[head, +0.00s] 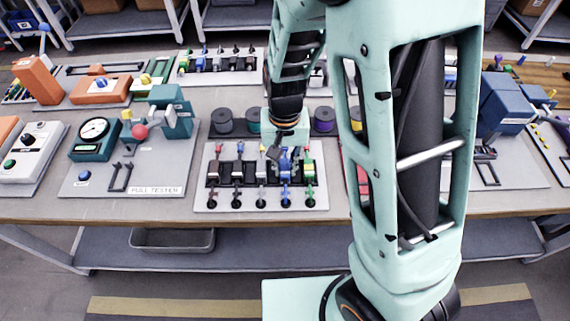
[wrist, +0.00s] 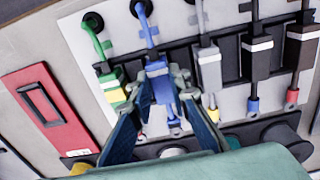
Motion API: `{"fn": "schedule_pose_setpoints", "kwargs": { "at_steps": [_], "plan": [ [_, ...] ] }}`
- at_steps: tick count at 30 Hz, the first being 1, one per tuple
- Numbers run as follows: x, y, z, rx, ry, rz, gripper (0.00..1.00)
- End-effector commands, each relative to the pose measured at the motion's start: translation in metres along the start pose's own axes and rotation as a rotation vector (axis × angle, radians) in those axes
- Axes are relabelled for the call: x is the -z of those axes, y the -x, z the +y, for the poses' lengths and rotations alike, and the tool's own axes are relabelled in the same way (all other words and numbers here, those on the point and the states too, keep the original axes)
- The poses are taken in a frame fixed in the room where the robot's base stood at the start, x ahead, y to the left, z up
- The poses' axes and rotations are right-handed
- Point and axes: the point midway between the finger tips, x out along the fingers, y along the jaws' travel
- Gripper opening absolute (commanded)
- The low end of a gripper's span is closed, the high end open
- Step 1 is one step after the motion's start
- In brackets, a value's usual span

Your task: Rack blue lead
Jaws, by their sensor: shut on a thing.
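The blue lead (head: 285,188) lies in a pale rack board (head: 317,203) on the bench, in a row with other leads. Its cable runs towards a dark round hole at the board's front edge. In the wrist view the blue lead (wrist: 163,91) has a blue body with a white band. My gripper (head: 279,153) is over the back part of the board. In the wrist view my gripper (wrist: 161,84) has a finger on each side of the blue body and is shut on it. The lead still lies along the board; any lift is hard to tell.
A green lead (wrist: 112,90) and a grey lead (wrist: 209,72) flank the blue one closely. Dark spools (head: 222,121) stand behind the board. A pull tester (head: 150,175) is at left. Bare bench shows in front of the board.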

Motion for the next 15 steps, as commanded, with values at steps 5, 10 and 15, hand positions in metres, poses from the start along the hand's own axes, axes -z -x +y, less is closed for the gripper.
{"fn": "schedule_pose_setpoints", "kwargs": {
  "at_steps": [5,10,15],
  "plan": [
    [0.0000,-0.0006,0.0000,0.000,0.000,0.000,0.00],
    [-0.0001,-0.0005,0.0000,0.000,0.000,0.000,0.00],
    [-0.0001,-0.0005,-0.0001,0.000,0.000,0.000,0.29]
  ]
}}
